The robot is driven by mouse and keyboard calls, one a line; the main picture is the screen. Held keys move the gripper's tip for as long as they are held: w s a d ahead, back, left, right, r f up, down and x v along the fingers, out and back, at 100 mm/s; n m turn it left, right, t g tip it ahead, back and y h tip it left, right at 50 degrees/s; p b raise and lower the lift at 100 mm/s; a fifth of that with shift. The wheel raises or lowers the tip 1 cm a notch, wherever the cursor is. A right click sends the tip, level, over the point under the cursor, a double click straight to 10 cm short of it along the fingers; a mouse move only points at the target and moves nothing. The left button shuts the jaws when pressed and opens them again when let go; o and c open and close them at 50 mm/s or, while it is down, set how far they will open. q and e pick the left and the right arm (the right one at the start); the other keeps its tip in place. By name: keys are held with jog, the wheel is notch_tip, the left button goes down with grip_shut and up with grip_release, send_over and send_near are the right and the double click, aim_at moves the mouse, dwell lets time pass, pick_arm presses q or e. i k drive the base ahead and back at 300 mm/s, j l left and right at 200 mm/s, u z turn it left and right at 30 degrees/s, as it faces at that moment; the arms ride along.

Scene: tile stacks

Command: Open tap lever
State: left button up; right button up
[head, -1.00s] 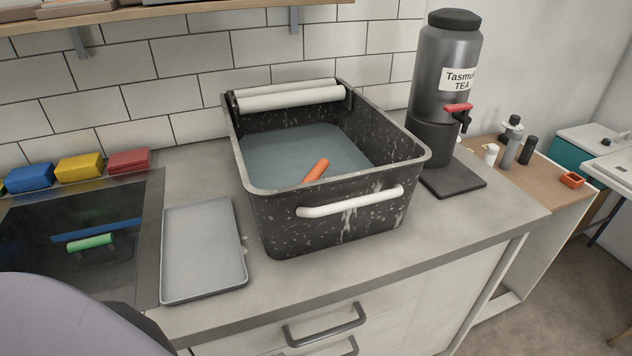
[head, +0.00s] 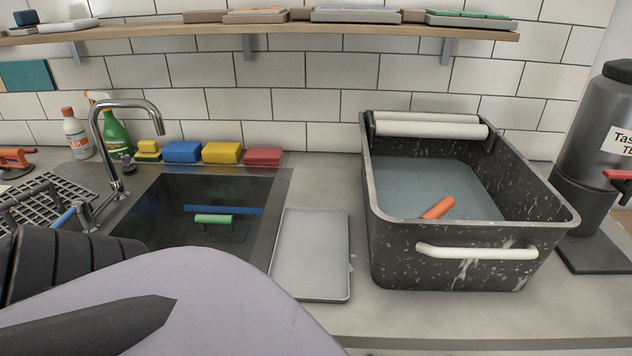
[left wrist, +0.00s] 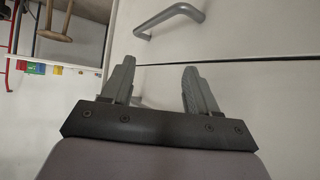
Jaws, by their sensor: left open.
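A chrome tap (head: 113,135) with a curved spout stands at the sink's left side in the head view. A lever with a blue end (head: 66,217) sits near its base, partly hidden by my dark arm part below. My left gripper (left wrist: 157,78) shows in the left wrist view, its fingers apart with nothing between them. It faces a pale cabinet front with a grey bar handle (left wrist: 170,18), away from the tap. In the head view the gripper's fingers are not visible. My right gripper is not in view.
A dark sink (head: 200,212) holds a green-handled tool. Bottles (head: 112,128) and coloured sponges (head: 222,152) line the wall. A grey tray (head: 310,255), a speckled tub (head: 460,265) and a dispenser with a red lever (head: 617,174) stand to the right. A shelf hangs above.

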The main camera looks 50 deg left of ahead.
aim_at(79, 204)
jog(key=u, duration=2.85)
jog(key=j+u, duration=0.1)
